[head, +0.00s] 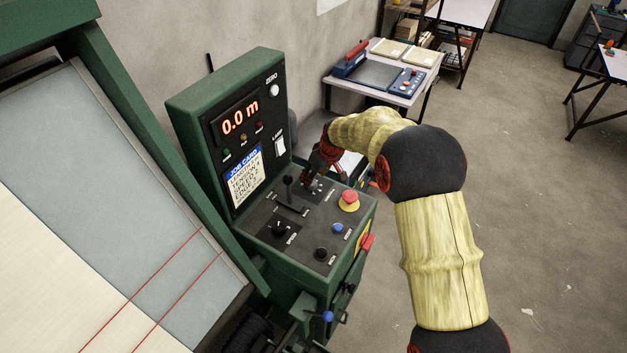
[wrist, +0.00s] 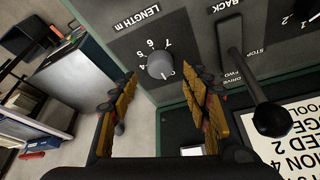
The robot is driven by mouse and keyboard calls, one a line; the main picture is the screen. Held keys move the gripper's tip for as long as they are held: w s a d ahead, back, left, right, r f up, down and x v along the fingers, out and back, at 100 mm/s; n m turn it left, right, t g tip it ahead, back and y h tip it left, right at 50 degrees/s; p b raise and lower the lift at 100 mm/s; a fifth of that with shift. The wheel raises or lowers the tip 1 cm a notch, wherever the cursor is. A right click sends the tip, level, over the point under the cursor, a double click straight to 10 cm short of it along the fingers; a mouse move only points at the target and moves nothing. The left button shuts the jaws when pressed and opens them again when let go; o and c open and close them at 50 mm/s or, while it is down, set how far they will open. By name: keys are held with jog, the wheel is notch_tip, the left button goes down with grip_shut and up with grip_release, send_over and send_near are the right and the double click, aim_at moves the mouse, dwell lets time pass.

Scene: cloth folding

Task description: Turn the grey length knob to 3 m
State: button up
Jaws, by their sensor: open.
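The grey length knob (wrist: 160,65) shows in the wrist view on the dark panel, under the upside-down label "LENGTH m". The numbers 7, 6, 5 and 4 show around it; the lower part of its scale is hard to make out. A pale mark is on the knob, but I cannot tell which number it points to. My gripper (wrist: 161,80) is open, one finger on each side of the knob in the picture, with no clear contact. In the head view my gripper (head: 314,180) is over the back right of the console panel and largely hides the knob.
The green console (head: 225,130) has a display reading 0.0 m and a job card (head: 244,175). A black lever (head: 288,190) stands left of my gripper; it also shows in the wrist view (wrist: 262,105). A red-and-yellow emergency button (head: 348,199) is close at the right.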

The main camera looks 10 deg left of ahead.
jog(key=shift+x, duration=1.9)
jog(key=shift+a, duration=0.1)
jog(key=shift+c, duration=0.3)
jog(key=c, duration=1)
jog(key=shift+s, duration=0.1)
jog(key=shift+c, duration=0.2)
jog(key=shift+r+m+t+p, duration=0.15)
jog(key=shift+m+t+p, duration=0.15)
jog(key=shift+m+p, duration=0.5)
jog(key=m+h, duration=0.1)
jog(key=m, duration=0.1)
jog(key=shift+a+m, duration=0.15)
jog(key=shift+m, duration=0.15)
jog(key=m+b, duration=0.1)
jog(key=m+h+b, duration=0.1)
jog(key=shift+f+m+t, duration=0.25)
jog(key=shift+m+t, duration=0.15)
jog(key=shift+a+r+m+h+b, duration=0.1)
jog(key=shift+m+h+b, duration=0.3)
jog(key=shift+m+b, duration=0.45)
